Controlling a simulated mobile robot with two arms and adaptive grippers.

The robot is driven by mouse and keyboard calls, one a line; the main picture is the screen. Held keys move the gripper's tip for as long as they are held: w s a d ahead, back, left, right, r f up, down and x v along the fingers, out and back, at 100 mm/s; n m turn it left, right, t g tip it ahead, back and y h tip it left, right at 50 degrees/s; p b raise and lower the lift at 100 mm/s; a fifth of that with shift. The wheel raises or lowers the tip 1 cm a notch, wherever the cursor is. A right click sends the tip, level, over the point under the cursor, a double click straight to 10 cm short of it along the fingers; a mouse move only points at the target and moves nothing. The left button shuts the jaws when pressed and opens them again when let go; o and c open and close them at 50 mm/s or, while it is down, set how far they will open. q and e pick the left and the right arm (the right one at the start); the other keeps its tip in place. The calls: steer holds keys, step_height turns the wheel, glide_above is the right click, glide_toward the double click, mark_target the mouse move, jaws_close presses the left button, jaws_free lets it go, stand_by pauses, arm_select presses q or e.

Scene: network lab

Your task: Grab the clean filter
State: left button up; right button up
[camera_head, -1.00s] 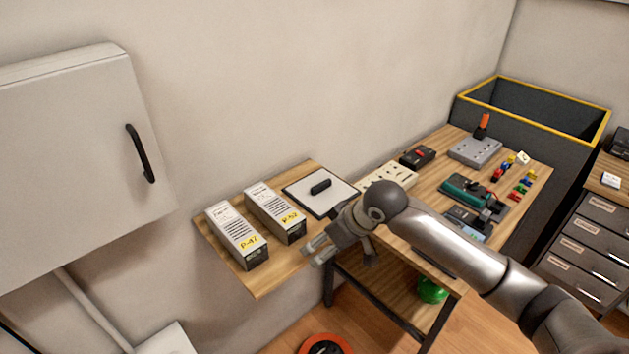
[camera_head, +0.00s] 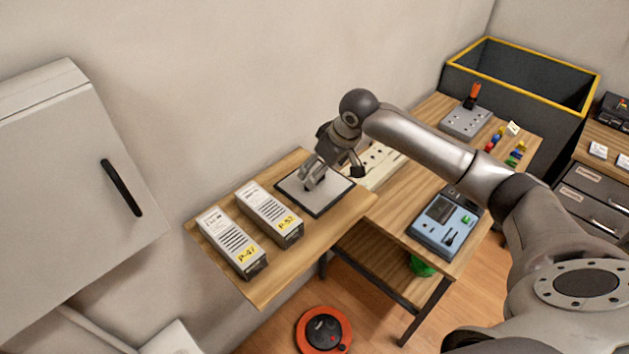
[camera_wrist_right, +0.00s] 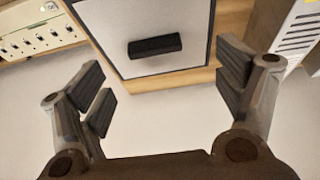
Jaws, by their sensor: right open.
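A flat white filter panel (camera_head: 330,193) with a thin black frame lies on the wooden shelf. In the right wrist view its white face (camera_wrist_right: 170,65) fills the top middle, with a black bar handle (camera_wrist_right: 155,45) across it. My right gripper (camera_head: 312,180) is over the panel in the head view, its fingers hiding most of the handle. In the right wrist view the gripper (camera_wrist_right: 166,95) is open and empty, and the handle shows ahead of the gap between the fingers. My left gripper is not in view.
Two boxes, P-47 (camera_head: 228,240) and P-52 (camera_head: 268,212), stand left of the panel on the shelf (camera_head: 265,290). A socket strip (camera_head: 378,165) is on the right. A wall cabinet (camera_head: 60,170) hangs at left. A blue device (camera_head: 438,225) sits on the workbench.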

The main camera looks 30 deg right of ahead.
mark_target(317, 186)
steer(key=shift+w+f, duration=0.25)
steer(key=shift+f, duration=0.1)
steer(key=x, duration=0.1)
steer(key=p+x, duration=0.2)
steer(key=x, duration=0.1)
steer(key=shift+w+d, duration=0.2)
steer(key=shift+w, duration=0.15)
steer(key=shift+w+a+f, duration=0.1)
steer(key=shift+f, duration=0.45)
steer(key=shift+w+f, duration=0.15)
steer(key=c, duration=1.2)
steer(key=shift+o, duration=0.2)
